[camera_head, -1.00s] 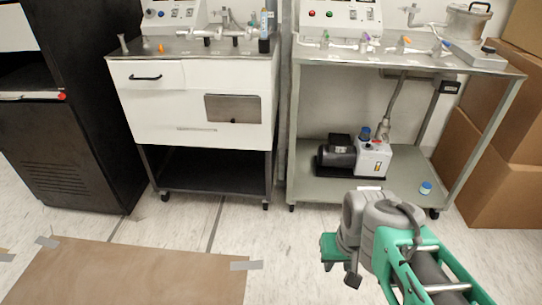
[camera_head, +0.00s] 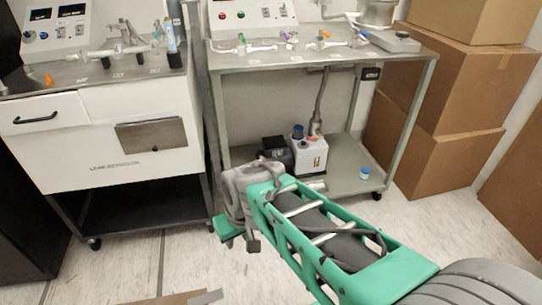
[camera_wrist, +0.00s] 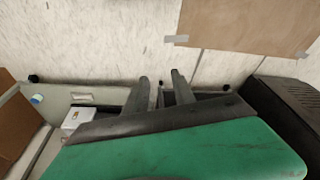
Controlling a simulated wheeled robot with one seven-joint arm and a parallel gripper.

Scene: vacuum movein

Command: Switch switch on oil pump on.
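The oil pump (camera_head: 308,155) stands on the lower shelf of the grey steel cart in the head view. It has a white body, a black motor (camera_head: 275,149) on its left and a blue cap on top. A small red-orange spot shows near its top; I cannot tell whether this is the switch. Part of the white pump body (camera_wrist: 77,118) shows at the left in the wrist view. My gripper (camera_wrist: 160,82) has its two dark fingers apart with nothing held between them, pointing over the floor. My arm hides the motor's lower front in the head view.
The cart's lower shelf (camera_head: 345,172) also bears a small blue-capped jar (camera_head: 364,173). Its legs and upper top (camera_head: 290,60) frame the pump. A white cabinet (camera_head: 80,150) stands left, and cardboard boxes (camera_head: 455,90) right.

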